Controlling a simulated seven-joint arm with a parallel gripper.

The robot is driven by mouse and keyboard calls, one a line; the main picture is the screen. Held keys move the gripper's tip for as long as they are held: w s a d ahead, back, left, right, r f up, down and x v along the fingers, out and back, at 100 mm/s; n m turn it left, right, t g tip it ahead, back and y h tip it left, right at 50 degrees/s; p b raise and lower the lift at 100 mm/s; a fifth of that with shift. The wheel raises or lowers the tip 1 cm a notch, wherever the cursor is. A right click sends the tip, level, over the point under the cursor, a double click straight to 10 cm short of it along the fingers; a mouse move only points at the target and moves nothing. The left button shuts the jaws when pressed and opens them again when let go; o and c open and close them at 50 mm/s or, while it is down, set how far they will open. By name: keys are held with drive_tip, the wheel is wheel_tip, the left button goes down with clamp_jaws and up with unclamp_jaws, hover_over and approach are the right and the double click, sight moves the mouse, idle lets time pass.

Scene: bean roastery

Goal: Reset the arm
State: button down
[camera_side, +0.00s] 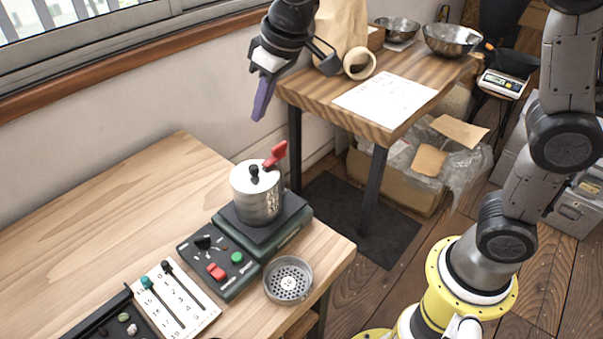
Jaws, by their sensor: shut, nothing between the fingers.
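My gripper (262,98) is in the upper middle of the side view, with purple fingers pointing down and closed together, holding nothing. It hangs in the air above and behind the metal pot, clear of it. The pot (257,200) has a lid with a black knob and a red handle (276,154). It stands on a dark green base (295,215) on the wooden table (120,195).
Left of the base is a control box (217,262) with a red switch and green button. A perforated metal cup (288,280), a slider panel (172,300) and a black tray (115,320) are nearby. A second table (300,90) holds paper, tape and bowls. The near table's left is clear.

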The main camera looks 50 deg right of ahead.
drive_tip(key=s+d+r+m+t+h, duration=0.1)
drive_tip(key=s+d+r, duration=0.1)
drive_tip(key=s+d, duration=0.6)
drive_tip(key=s+d+r+m+t, duration=0.1)
drive_tip(key=s+d+m, duration=0.15)
drive_tip(key=s, duration=0.95)
drive_tip(key=s+d+f, duration=0.1)
drive_tip(key=s+f, duration=0.4)
drive_tip(key=f, duration=0.1)
drive_tip(key=shift+s+d+f+n, duration=0.15)
drive_tip(key=shift+s+d+n, duration=0.2)
drive_tip(key=shift+n, duration=0.1)
drive_tip(key=c, duration=1.6)
unclamp_jaws()
